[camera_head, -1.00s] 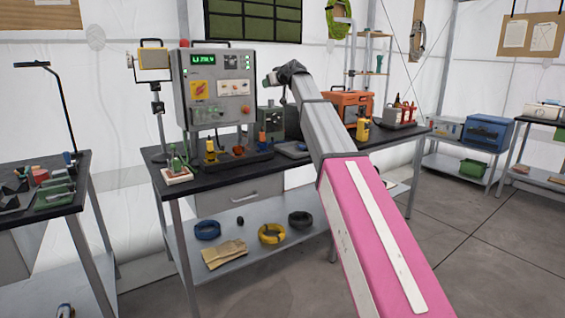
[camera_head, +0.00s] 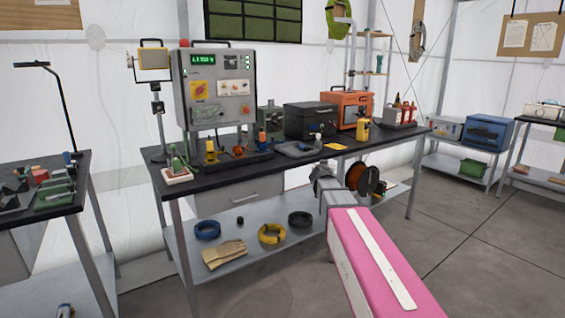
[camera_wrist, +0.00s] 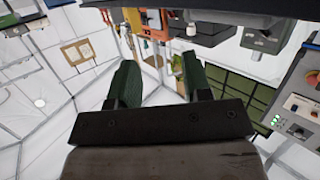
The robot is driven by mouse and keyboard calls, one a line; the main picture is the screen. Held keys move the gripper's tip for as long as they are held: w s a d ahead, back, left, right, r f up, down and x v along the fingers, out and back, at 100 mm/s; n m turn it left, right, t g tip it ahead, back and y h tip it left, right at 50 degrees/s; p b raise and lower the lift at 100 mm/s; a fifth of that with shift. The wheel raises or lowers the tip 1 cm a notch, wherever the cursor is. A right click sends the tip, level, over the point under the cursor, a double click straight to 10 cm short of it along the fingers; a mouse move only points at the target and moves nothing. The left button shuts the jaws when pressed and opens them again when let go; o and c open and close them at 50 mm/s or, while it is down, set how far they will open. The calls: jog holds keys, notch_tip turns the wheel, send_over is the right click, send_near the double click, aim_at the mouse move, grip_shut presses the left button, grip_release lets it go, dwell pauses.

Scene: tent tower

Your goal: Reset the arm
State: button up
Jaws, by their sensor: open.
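My arm, pink and then grey, reaches forward from the lower right in the head view and ends in front of the workbench (camera_head: 375,147). My gripper (camera_wrist: 160,68) shows in the wrist view with its two dark green fingers spread apart and nothing between them. The wrist view is turned over, with the bench equipment along its top. In the head view I cannot make out the fingers.
A grey control panel (camera_head: 215,90), a black case (camera_head: 310,122) and an orange case (camera_head: 347,104) stand on the bench. A cable reel (camera_head: 366,180) is by the lower shelf. A side table (camera_head: 75,185) stands left. Open floor (camera_head: 475,240) lies right.

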jog(key=s+d+f+g+y, duration=0.1)
jog(key=s+d+f+g, duration=0.2)
jog(key=s+f+g, duration=1.45)
jog(key=s+a+f+n+t+y, duration=0.1)
jog(key=s+f, duration=0.4)
jog(key=s, duration=0.3)
jog(key=s+a+f+n+t+y, duration=0.1)
jog(key=s+f+y, duration=0.1)
jog(key=s+f, duration=0.4)
jog(key=s, duration=0.2)
jog(key=shift+s+a+n+t, duration=0.3)
jog(key=shift+a+t, duration=0.05)
jog(key=shift+a, duration=0.05)
jog(key=shift+f, duration=0.1)
